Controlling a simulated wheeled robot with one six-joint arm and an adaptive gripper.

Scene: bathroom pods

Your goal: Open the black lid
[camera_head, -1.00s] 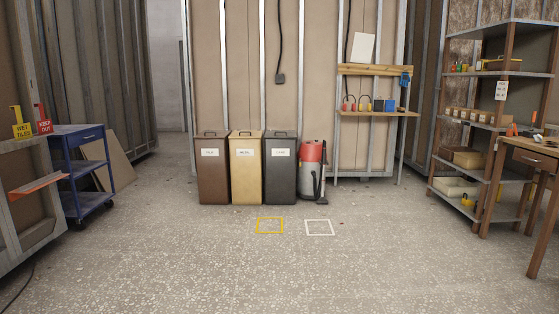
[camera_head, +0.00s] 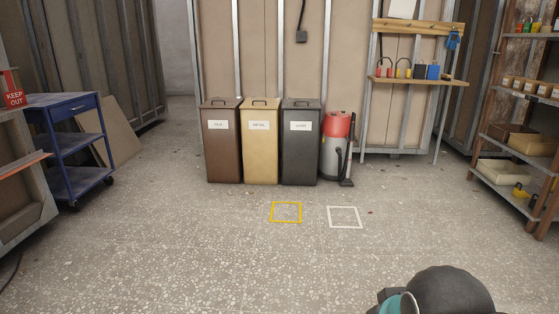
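Three tall bins stand side by side against the back wall. The right one is dark grey to black, and its black lid (camera_head: 301,104) with a handle on top lies flat and closed. The black bin's body (camera_head: 300,150) carries a white label too small to read surely. Beside it on the left are a tan bin (camera_head: 260,150) and a brown bin (camera_head: 222,155), both with closed lids. A dark rounded part of my arm shows at the bottom right. My gripper is not in view.
A red and grey vacuum (camera_head: 337,140) stands right of the black bin. Yellow (camera_head: 286,212) and white (camera_head: 345,217) squares mark the floor, which is clear before the bins. A blue cart (camera_head: 75,145) stands left; shelves (camera_head: 520,150) stand right.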

